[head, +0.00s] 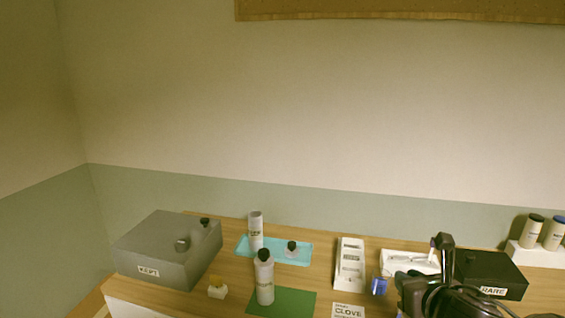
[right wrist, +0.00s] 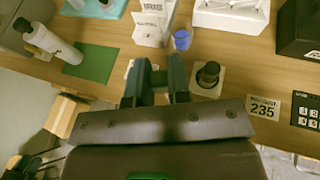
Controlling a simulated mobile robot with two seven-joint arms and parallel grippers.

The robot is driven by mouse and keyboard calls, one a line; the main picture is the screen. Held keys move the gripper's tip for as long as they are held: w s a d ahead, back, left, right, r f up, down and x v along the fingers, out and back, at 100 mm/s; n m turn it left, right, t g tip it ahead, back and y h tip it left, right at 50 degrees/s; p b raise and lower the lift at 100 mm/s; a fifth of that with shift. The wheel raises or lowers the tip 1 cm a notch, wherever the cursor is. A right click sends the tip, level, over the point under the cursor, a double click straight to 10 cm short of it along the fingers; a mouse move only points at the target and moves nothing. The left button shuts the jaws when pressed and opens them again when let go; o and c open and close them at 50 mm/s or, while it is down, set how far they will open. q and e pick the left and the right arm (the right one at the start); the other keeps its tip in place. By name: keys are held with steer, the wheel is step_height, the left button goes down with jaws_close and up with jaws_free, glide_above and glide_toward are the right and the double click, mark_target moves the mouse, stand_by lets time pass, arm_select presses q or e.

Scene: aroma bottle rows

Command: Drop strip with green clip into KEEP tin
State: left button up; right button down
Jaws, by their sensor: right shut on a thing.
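My right gripper (head: 441,243) is raised over the right part of the table in the head view. In the right wrist view its two dark fingers (right wrist: 157,86) are shut on a small greenish thing (right wrist: 160,97), which looks like the green clip. A pale sliver (head: 433,242) shows by the fingertips in the head view; I cannot tell whether it is the strip. No tin marked KEEP shows. A grey box (head: 139,262) labelled KEPT stands at the far left, with two dark-capped items at its top, far from my right gripper. My left gripper is not in view.
A white-labelled bottle (head: 265,284) stands on a green mat (head: 297,300). Behind it is a teal tray (head: 303,257) with bottles. A white holder (head: 350,264), blue cup (head: 379,286), CLOVE card (head: 348,311) and black RARE box (head: 512,277) stand further right.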

steer(key=s+a+f+m+h+b, duration=0.1)
steer(key=s+a+f, duration=0.3)
steer(key=f, duration=0.3)
steer(key=shift+s+h, duration=0.3)
steer(key=shift+s, duration=0.2)
steer(key=shift+w+a, duration=0.1)
steer(key=shift+a, duration=0.05)
